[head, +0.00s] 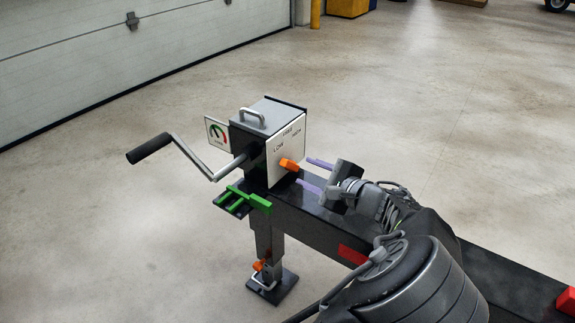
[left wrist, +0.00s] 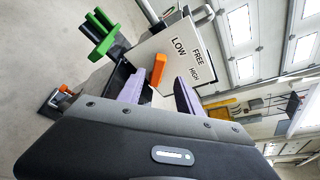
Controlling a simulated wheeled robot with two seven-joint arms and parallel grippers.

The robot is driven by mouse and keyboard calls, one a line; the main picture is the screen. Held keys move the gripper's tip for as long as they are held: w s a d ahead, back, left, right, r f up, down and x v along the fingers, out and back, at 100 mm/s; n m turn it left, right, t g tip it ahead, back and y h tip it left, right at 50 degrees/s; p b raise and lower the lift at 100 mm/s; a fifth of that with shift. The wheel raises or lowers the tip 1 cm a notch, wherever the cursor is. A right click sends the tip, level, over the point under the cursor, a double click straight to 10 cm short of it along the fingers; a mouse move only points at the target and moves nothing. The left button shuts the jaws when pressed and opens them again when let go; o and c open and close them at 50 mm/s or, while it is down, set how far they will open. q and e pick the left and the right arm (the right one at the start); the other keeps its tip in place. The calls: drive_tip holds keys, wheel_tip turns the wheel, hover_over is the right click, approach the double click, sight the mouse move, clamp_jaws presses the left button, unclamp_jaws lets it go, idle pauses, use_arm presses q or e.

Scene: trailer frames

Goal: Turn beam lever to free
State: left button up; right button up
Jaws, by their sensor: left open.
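The beam lever (head: 289,165) is a short orange bar at the lower part of a white plate (head: 291,146) marked LOW, FREE and HIGH. It also shows in the left wrist view (left wrist: 158,70), where LOW is the nearest label. My left gripper (head: 303,171) is open, with its two purple fingers pointing at the plate. In the left wrist view the lever appears between the fingertips (left wrist: 158,84), a little beyond them. I cannot tell whether either finger touches it. My right gripper is not in view.
The plate is on a dark gearbox (head: 268,113) with a top handle. A crank with a black grip (head: 149,148) sticks out left. A small dial sign (head: 217,133) stands behind. Green brackets (head: 242,198) and a support leg (head: 268,262) are below. The dark beam (head: 310,217) runs right.

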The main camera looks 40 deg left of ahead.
sight(290, 166)
use_arm(q)
drive_tip(key=b+x, duration=0.1)
drive_tip(key=x, duration=0.6)
drive_tip(key=shift+f+b, duration=0.1)
drive_tip(key=shift+b, duration=0.25)
drive_tip(key=shift+w+a+f, duration=0.1)
drive_tip(key=shift+w+a, duration=0.05)
drive_tip(key=shift+a, duration=0.3)
clamp_jaws()
idle(0.9)
